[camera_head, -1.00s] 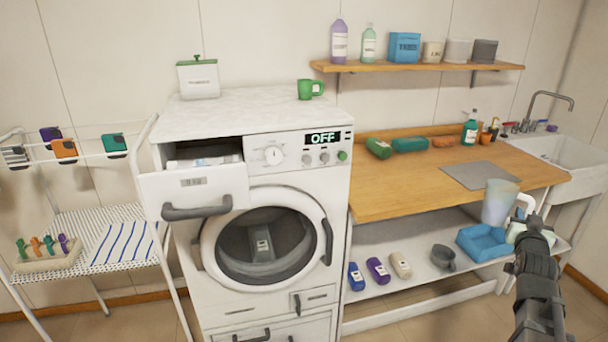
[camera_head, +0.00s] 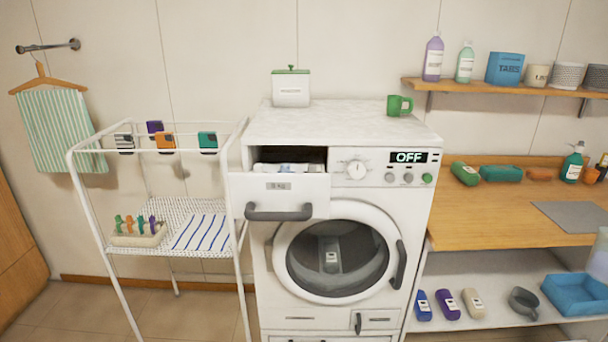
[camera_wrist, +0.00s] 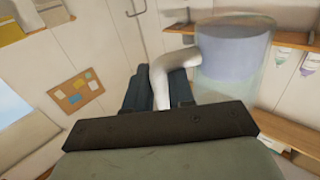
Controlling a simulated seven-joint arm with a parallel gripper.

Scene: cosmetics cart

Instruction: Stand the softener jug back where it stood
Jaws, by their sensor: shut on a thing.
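The softener jug (camera_wrist: 235,70) is a clear, see-through jug with pale lavender-blue liquid and a white handle (camera_wrist: 172,66). My gripper (camera_wrist: 158,92) is shut on the handle in the wrist view, with the jug body to the right of the fingers. The jug appears tilted there, but the camera's own tilt makes this hard to judge. In the head view only a sliver of the jug (camera_head: 599,258) shows at the right edge, in front of the worktop, and my gripper is out of that view.
The washing machine (camera_head: 345,120) has its detergent drawer (camera_head: 280,192) pulled out and its round door shut. The lower shelf holds small bottles, a grey cup (camera_head: 523,302) and a blue tray (camera_head: 577,293).

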